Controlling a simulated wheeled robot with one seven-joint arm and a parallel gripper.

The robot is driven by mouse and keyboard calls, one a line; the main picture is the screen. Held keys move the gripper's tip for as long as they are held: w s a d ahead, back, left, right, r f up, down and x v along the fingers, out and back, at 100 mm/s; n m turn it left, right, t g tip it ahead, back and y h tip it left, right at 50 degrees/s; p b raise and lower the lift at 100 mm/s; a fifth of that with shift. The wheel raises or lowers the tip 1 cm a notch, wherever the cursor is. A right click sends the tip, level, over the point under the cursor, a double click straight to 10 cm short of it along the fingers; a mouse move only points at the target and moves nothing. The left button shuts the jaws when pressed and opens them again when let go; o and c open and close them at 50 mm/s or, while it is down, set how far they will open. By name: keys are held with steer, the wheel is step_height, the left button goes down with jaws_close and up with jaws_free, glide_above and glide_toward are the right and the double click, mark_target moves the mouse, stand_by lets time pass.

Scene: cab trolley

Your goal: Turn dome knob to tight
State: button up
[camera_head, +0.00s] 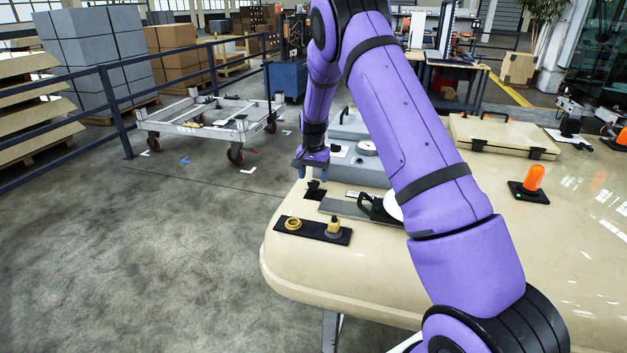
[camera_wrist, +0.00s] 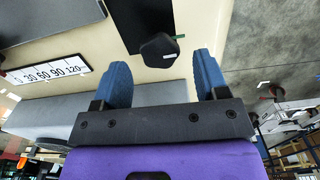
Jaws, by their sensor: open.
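A black knob with a rounded top (camera_head: 314,185), which looks like the dome knob, stands on a small black plate (camera_head: 314,196) near the cream table's left edge. My gripper (camera_head: 312,176) is just above it, pointing down. In the wrist view the knob (camera_wrist: 158,47) lies just beyond and between the two blue fingertips of my gripper (camera_wrist: 160,62), with a clear gap on each side. The fingers are open and empty. A small pale mark shows on the knob, and a small green mark on the plate's edge (camera_wrist: 180,37). Any tight label cannot be made out.
A strip printed 0 to 120 (camera_wrist: 47,72) lies beside the plate. A black board (camera_head: 312,231) with a brass ring (camera_head: 293,223) and a yellow-topped piece (camera_head: 334,224) lies nearer. A grey box with a dial (camera_head: 367,147) stands behind. An orange beacon (camera_head: 534,177) stands right.

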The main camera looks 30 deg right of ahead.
mark_target(314, 182)
step_height(314, 182, up, 9)
steer(key=shift+f, duration=0.2)
stand_by(0.6)
